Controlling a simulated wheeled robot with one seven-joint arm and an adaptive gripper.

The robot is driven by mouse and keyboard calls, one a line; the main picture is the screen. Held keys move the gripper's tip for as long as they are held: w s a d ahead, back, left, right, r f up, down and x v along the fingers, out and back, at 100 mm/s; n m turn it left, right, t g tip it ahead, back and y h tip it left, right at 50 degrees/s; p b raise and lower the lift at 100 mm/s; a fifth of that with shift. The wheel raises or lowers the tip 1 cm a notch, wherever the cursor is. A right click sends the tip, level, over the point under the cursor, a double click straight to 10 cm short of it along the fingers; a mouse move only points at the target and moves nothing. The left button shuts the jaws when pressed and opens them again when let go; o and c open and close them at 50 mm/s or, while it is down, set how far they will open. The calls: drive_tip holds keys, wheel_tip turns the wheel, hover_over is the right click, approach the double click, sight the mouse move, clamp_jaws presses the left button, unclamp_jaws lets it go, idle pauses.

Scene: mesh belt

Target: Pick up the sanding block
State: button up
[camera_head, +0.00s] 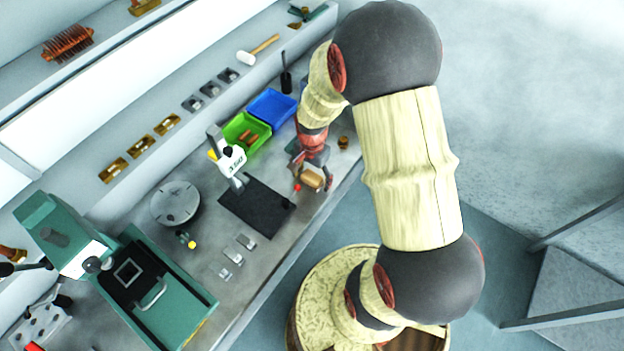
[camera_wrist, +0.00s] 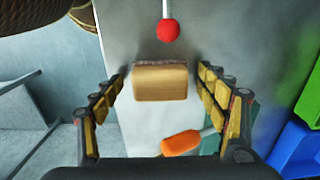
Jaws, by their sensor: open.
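The sanding block (camera_wrist: 160,85) is a tan block with a darker strip along one edge, centred in the wrist view on the grey bench. It also shows in the head view (camera_head: 312,178), near the bench's front edge. My gripper (camera_wrist: 160,78) is open, with one finger at each side of the block and a visible gap on both sides. In the head view my gripper (camera_head: 313,186) is at the block. I cannot tell how far the fingertips are above the bench.
A red ball on a thin stem (camera_wrist: 168,30) stands close to the block. An orange-handled tool (camera_wrist: 181,143) lies on the other side. Green (camera_head: 246,131) and blue (camera_head: 272,106) bins and a black mat (camera_head: 256,207) are nearby. A teal machine (camera_head: 150,290) stands at lower left.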

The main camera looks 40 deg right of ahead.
sight(312, 176)
drive_tip(key=shift+c, duration=0.3)
drive_tip(key=c, duration=1.1)
drive_tip(key=shift+c, duration=0.6)
drive_tip(key=shift+r, duration=0.15)
drive_tip(key=shift+r, duration=0.5)
wheel_tip(312, 176, up, 2)
drive_tip(key=shift+r+p, duration=0.25)
drive_tip(key=shift+p, duration=0.15)
drive_tip(key=s+a+r+p, duration=0.2)
drive_tip(key=s+a+r, duration=0.3)
drive_tip(key=s+r, duration=0.4)
drive_tip(key=s, duration=0.4)
drive_tip(key=shift+a+r, duration=0.15)
drive_tip(key=shift+a, duration=0.05)
